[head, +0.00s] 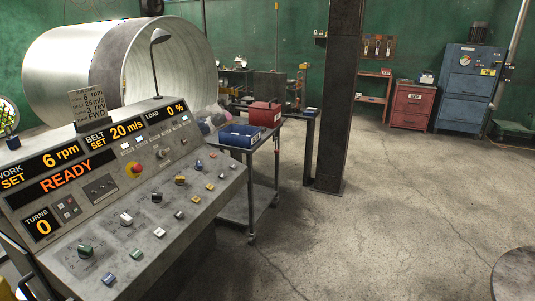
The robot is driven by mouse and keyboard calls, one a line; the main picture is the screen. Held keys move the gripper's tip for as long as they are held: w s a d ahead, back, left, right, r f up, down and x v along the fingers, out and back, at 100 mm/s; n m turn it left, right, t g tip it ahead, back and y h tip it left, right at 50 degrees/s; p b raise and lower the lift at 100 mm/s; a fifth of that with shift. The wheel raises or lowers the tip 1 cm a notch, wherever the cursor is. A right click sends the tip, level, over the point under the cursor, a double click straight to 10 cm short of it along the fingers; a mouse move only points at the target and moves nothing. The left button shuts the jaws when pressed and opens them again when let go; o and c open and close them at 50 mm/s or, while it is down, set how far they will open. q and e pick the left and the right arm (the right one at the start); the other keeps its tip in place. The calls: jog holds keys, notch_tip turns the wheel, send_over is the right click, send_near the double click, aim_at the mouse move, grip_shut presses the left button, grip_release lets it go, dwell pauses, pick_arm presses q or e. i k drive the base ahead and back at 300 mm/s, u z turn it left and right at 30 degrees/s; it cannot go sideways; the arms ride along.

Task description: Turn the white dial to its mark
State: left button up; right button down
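The white dial (126,218) is on the sloped grey control console (215,195), left of its middle. Its pointer direction and any mark around it are too small to read. A green knob (85,250) sits to its lower left and a yellow knob (180,180) to its upper right. The display (75,160) reads work set 6 rpm, belt set 20 m/s, load 0 %, READY, turns 0. A card (92,104) above it reads 6 rpm, 25 m/s, 3 rev, FWD. Neither gripper can be made out, and nothing touches the dial.
A red emergency button (136,169) and several small coloured buttons share the console. A lamp (160,36) rises behind it, before a large metal drum (60,72). A cart with a blue bin (240,135) stands to the right, near a dark pillar (338,100).

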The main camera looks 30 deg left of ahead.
aim_at(126, 221)
jog(key=u, duration=0.05)
jog(key=i, duration=1.7)
jog(key=u, duration=0.55)
jog(key=i, duration=1.05)
jog(key=u, duration=1.4)
jog(key=i, duration=0.9)
jog(key=u, duration=1.2)
jog(key=i, duration=0.25)
jog(key=u, duration=0.05)
